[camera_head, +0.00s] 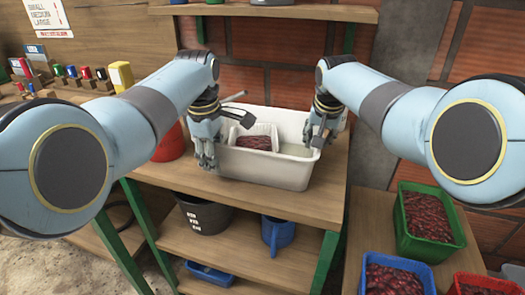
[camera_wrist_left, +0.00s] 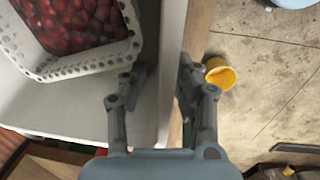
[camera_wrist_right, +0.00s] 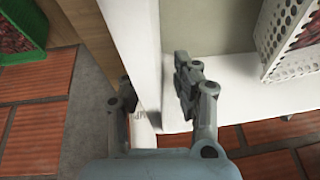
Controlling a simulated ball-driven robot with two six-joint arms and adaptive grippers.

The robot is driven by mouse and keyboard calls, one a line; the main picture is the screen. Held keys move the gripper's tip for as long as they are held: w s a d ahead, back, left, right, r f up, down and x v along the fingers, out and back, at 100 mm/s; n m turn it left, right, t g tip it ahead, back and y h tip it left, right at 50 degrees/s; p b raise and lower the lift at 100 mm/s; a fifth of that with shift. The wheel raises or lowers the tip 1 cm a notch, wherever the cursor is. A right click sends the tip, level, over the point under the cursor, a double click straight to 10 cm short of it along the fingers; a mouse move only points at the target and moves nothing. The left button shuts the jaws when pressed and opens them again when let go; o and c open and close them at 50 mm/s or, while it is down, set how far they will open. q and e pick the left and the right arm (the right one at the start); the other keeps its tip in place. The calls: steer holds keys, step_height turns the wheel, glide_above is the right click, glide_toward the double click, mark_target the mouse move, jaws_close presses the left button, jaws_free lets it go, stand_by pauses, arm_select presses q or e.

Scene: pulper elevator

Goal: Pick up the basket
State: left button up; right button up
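A white perforated basket (camera_head: 262,129) with dark red cherries (camera_head: 254,142) stands inside a larger white tub (camera_head: 262,172) on the wooden bench. The basket also shows at the upper left of the left wrist view (camera_wrist_left: 72,66) and at the right of the right wrist view (camera_wrist_right: 276,45). My left gripper (camera_head: 207,152) is open at the tub's left side, its fingers on either side of the tub wall (camera_wrist_left: 168,60). My right gripper (camera_head: 318,138) is open at the tub's right side, its fingers on either side of the wall (camera_wrist_right: 138,60). Finger contact is unclear.
A red bucket (camera_head: 171,144) stands left of the tub. A black bucket (camera_head: 203,215) and a blue jug (camera_head: 278,234) are on the shelf below. Green (camera_head: 428,250) and blue (camera_head: 396,262) crates of cherries are at lower right. A brick wall (camera_head: 275,83) is behind.

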arm_select(q)
steer(key=shift+f, duration=0.15)
arm_select(e)
steer(key=shift+f, duration=0.15)
arm_select(q)
steer(key=shift+c, duration=0.4)
arm_select(e)
steer(key=shift+c, duration=0.4)
arm_select(q)
jaws_close()
arm_select(e)
jaws_close()
arm_select(q)
steer(key=shift+w, duration=0.1)
arm_select(e)
steer(key=shift+w, duration=0.15)
